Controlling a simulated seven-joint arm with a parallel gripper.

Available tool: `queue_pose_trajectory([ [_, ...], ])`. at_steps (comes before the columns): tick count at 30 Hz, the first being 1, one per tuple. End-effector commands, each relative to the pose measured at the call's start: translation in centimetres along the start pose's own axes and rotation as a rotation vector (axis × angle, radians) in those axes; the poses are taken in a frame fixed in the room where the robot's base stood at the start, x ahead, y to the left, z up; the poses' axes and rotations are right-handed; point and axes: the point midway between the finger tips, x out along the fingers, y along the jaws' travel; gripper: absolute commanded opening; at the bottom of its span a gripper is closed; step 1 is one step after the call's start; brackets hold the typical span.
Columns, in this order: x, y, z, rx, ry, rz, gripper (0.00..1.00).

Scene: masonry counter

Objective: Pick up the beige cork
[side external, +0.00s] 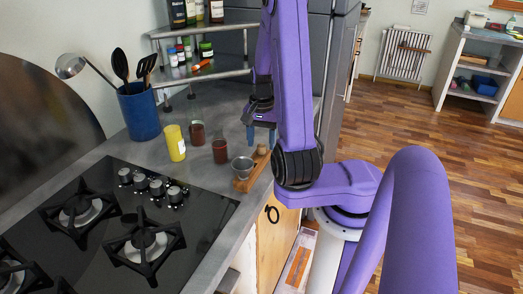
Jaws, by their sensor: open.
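The beige cork (262,149) is a small, light stub at the far end of a narrow wooden board (243,185), near the counter's right edge. My gripper (261,138) points down with its blue fingers apart and empty. In the picture, the fingertips are just above the cork. I cannot tell the exact height gap or whether a finger touches it. The arm comes down from above and hides part of the counter behind.
A metal cup (243,168) stands on the board beside the cork. Two brown-red cups (220,151) and a yellow cup (174,143) stand left of it.

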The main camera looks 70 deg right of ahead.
Motion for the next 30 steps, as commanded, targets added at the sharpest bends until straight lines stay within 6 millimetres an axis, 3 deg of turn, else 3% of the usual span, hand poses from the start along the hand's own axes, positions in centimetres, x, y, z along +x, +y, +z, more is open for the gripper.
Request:
queue_pose_trajectory([
  [11, 1.00, 0.03, 0.01, 0.000, 0.000, 0.000, 0.57],
  [17, 0.98, 0.03, 0.01, 0.000, 0.000, 0.000, 0.00],
  [30, 0.83, 0.01, -0.02, 0.000, 0.001, -0.001, 0.00],
])
